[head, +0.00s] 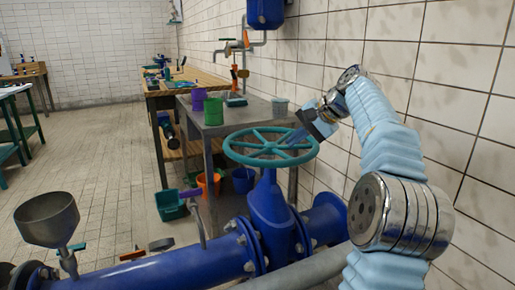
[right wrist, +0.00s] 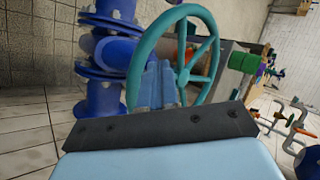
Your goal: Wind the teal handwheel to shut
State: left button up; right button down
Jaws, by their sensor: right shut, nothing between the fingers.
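The teal handwheel (head: 240,157) lies flat on top of the blue valve (head: 268,205) in the head view. It has a round rim and several spokes, and it fills the middle of the right wrist view (right wrist: 138,62). My right gripper (head: 300,136) is at the far right side of the wheel. Its fingers are shut with nothing between them, and the tips are at or just above the rim. In the right wrist view the blue fingers (right wrist: 160,85) overlap the wheel; I cannot tell if they touch it. My left gripper is not in view.
Blue pipe (head: 165,270) runs along the front. A grey funnel (head: 47,218) stands at left. Behind the wheel is a metal table (head: 205,125) with purple and green cups, and a wooden bench (head: 180,88). A tiled wall (head: 440,100) is close on the right. The floor at left is open.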

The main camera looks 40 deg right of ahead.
jog(key=w+a+f, duration=0.2)
jog(key=w+f, duration=0.4)
jog(key=w, duration=0.4)
jog(key=shift+w+a+f+t+b, duration=0.2)
jog(key=shift+w+f+t+b, duration=0.15)
jog(key=shift+f+t+b, duration=0.1)
jog(key=shift+r, duration=0.1)
